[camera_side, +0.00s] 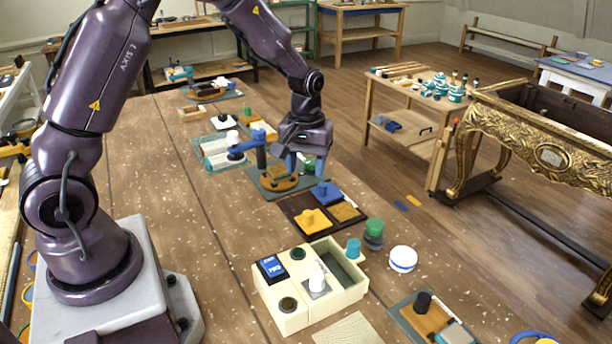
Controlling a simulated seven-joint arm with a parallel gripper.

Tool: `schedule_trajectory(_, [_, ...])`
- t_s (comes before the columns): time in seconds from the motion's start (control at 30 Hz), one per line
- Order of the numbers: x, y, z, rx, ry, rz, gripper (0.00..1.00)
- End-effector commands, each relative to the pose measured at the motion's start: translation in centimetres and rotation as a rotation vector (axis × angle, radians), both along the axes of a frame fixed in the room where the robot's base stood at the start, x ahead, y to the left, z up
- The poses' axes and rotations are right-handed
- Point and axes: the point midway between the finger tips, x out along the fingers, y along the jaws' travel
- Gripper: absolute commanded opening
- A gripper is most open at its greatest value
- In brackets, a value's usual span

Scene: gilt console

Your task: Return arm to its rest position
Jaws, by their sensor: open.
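My purple arm reaches over the wooden bench, and my gripper (300,158) points down near the middle of the bench. It is above a teal mat (262,184) that bears a curved orange-brown wooden piece (277,184). I cannot tell whether the fingertips touch anything on the mat.
A dark tray (293,206) with blue and yellow blocks lies just in front of the gripper. Left bench boards are mostly clear. A gilt console (545,150) stands at the right.

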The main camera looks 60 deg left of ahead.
Motion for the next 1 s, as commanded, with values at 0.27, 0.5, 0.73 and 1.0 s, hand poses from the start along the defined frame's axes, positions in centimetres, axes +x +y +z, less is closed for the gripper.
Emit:
schedule_trajectory(0.27, [0.0, 0.0, 0.1, 0.001, -0.001, -0.001, 0.5])
schedule_trajectory(0.5, [-2.9, -0.9, 0.3, -0.022, 0.065, -0.162, 0.5])
schedule_trajectory(0.73, [-6.9, -3.5, 6.5, -0.023, 0.001, -0.378, 0.5])
schedule_trajectory(1.0, [-13.1, -6.6, 13.4, 0.04, -0.154, -0.621, 0.5])
